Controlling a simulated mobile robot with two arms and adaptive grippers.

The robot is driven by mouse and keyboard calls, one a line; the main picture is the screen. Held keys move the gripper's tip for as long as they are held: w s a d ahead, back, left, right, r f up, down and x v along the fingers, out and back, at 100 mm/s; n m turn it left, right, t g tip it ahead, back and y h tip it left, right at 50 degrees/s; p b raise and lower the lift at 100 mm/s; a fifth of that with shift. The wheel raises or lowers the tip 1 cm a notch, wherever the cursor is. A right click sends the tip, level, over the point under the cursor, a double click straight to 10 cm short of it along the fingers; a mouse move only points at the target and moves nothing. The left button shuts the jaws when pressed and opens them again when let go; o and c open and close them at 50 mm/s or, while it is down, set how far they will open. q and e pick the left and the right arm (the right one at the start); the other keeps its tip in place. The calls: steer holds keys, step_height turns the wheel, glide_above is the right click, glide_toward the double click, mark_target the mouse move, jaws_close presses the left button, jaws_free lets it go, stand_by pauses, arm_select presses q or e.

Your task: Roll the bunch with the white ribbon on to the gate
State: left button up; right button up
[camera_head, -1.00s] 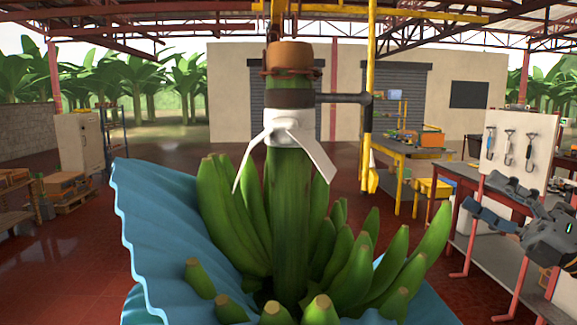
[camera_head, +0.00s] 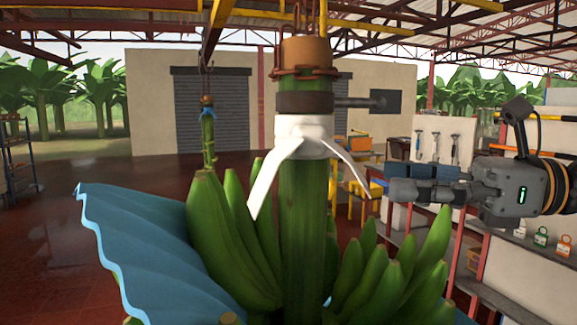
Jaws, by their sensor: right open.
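The bunch of green bananas (camera_head: 235,240) hangs upright, close in front of me. A white ribbon (camera_head: 302,135) is tied around its thick green stem (camera_head: 302,230), with two loose ends hanging down. Above the ribbon a dark collar (camera_head: 304,103) with a bar pointing right circles the stem, below a rusty chain (camera_head: 303,72). My right gripper (camera_head: 397,181) is open and empty, right of the stem at about ribbon height in the picture, not touching it. My left gripper is not in view. I cannot make out which part is the gate.
A wavy blue sheet (camera_head: 150,255) wraps the bunch's left and lower sides. Another stem (camera_head: 207,135) hangs farther back on the left. A yellow overhead beam (camera_head: 218,28) runs above it. Tool racks and red-legged benches (camera_head: 500,270) stand at right.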

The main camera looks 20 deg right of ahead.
mark_target(305, 173)
steer(key=p+x, duration=0.2)
steer(key=x, duration=0.1)
steer(key=p+x, duration=0.1)
steer(key=x, duration=0.1)
steer(key=shift+r, duration=0.35)
steer(key=p+x, duration=0.2)
steer(key=x, duration=0.3)
steer(key=shift+a+f, duration=0.1)
steer(key=shift+a, duration=0.05)
steer(key=shift+w+a+p, duration=0.2)
steer(key=shift+a+p, duration=0.1)
steer(key=shift+p, duration=0.05)
steer(key=shift+w+a+f, duration=0.25)
steer(key=shift+w+a, duration=0.05)
steer(key=shift+a, duration=0.1)
steer(key=shift+c, duration=1.3)
jaws_close()
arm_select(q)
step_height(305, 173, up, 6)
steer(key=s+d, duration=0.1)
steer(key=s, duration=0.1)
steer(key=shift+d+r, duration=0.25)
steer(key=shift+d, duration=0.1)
